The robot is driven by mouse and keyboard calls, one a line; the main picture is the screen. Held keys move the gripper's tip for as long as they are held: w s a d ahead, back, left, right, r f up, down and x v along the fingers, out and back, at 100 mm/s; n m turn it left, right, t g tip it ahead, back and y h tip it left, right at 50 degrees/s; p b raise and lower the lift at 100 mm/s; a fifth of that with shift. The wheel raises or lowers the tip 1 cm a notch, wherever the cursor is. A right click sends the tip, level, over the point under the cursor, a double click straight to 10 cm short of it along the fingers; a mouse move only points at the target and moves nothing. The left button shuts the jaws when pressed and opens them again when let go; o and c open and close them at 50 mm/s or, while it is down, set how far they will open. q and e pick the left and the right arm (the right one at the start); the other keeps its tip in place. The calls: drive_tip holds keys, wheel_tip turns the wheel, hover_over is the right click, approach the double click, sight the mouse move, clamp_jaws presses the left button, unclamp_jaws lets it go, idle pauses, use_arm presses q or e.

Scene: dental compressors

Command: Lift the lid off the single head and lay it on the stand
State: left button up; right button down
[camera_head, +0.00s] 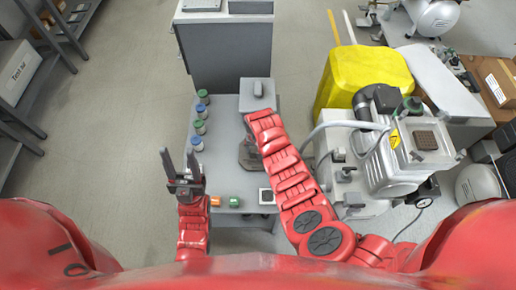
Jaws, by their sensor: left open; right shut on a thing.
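The single head (420,148) is on the compressor at the right, its square top open with a brown perforated piece showing inside. The grey lid (246,101), a block with a small knob on top, is over the far part of the grey stand (225,113). My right gripper (257,108) is shut on the lid from its near side; the fingers are mostly hidden by the arm. I cannot tell whether the lid touches the stand. My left gripper (179,163) is open and empty, just left of the stand.
Several small capped jars (200,113) line the stand's left edge. Orange and green parts (234,202) lie near its front. A grey cabinet (228,50) stands behind, and a yellow container (366,70) behind the compressor. Shelving is at far left; the floor between is clear.

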drive_tip(key=shift+w+f, duration=0.1)
drive_tip(key=shift+f, duration=0.05)
idle(0.6)
unclamp_jaws()
drive_tip(key=shift+r+p, duration=2.9)
drive_tip(key=shift+r, duration=0.65)
